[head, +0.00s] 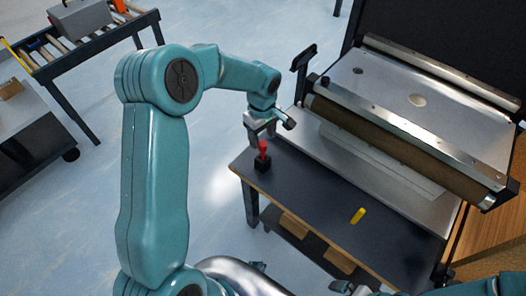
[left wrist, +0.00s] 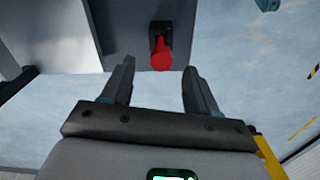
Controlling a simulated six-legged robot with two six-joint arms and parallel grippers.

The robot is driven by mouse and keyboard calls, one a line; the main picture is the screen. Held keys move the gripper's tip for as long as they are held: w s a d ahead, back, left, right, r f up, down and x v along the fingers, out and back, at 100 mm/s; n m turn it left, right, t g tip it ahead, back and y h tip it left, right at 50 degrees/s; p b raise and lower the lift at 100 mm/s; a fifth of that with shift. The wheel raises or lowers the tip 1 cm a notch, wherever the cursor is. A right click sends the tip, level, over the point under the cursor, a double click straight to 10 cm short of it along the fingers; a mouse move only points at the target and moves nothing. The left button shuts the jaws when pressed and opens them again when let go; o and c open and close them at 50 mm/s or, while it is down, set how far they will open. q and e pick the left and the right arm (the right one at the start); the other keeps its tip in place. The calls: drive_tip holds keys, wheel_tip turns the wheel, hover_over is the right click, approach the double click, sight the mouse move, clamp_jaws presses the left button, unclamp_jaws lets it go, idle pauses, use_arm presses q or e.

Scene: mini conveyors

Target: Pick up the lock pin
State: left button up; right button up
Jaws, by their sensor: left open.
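The lock pin, a red pin (head: 263,147), stands upright in a small black block (head: 261,163) at the far left corner of the dark table (head: 310,199). In the left wrist view its red head (left wrist: 161,60) shows between the fingertips, with the black block behind it. My left gripper (head: 270,131) is open and empty just above and beside the pin; its two fingers (left wrist: 159,68) point towards the pin without visibly touching it.
A yellow cylinder (head: 358,215) lies on the table to the right. A mini conveyor (head: 410,105) with a brown roller stands behind the table. Another roller conveyor (head: 88,45) with a grey box is at the upper left. Open floor lies left of the table.

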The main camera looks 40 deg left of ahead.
sight(263, 150)
use_arm(q)
wheel_tip(263, 150, down, 7)
drive_tip(key=shift+s+d+r, duration=0.1)
drive_tip(key=shift+d, duration=0.05)
clamp_jaws()
